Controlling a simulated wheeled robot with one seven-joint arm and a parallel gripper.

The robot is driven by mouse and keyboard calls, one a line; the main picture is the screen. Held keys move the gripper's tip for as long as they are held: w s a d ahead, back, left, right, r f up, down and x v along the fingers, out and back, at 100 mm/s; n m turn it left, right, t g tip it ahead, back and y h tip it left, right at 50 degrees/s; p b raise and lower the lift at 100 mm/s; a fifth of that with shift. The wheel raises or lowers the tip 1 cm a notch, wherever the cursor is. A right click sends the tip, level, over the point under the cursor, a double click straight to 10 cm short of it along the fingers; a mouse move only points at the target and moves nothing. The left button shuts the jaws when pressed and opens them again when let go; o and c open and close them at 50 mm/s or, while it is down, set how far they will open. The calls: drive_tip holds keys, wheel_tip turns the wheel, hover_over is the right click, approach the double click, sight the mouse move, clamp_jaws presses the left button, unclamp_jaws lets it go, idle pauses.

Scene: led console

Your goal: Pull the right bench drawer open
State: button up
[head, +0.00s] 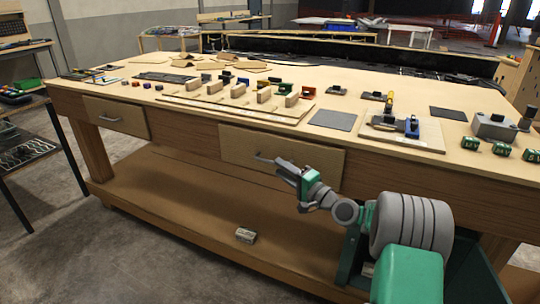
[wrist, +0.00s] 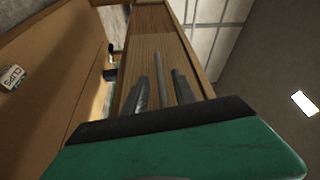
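The right bench drawer (head: 325,158) has a plain wooden front below the bench top and looks shut. Its grey bar handle (head: 263,158) shows just left of my gripper (head: 283,169), which hides part of it. In the wrist view the handle (wrist: 161,72) runs between the two dark fingers of my gripper (wrist: 162,92), with a gap visible on each side. The gripper is open around the bar. The drawer's wooden front (wrist: 150,45) lies beyond the fingers.
The left drawer (head: 115,115) is shut, with its own handle. A small labelled box (head: 245,235) lies on the lower shelf (head: 180,200); it also shows in the wrist view (wrist: 13,78). Blocks, tools and parts cover the bench top (head: 400,90). Floor in front is clear at left.

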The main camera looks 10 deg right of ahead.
sight(270, 162)
drive_tip(key=x, duration=0.5)
drive_tip(key=shift+w+a, duration=0.3)
drive_tip(key=shift+a, duration=0.05)
clamp_jaws()
idle(1.0)
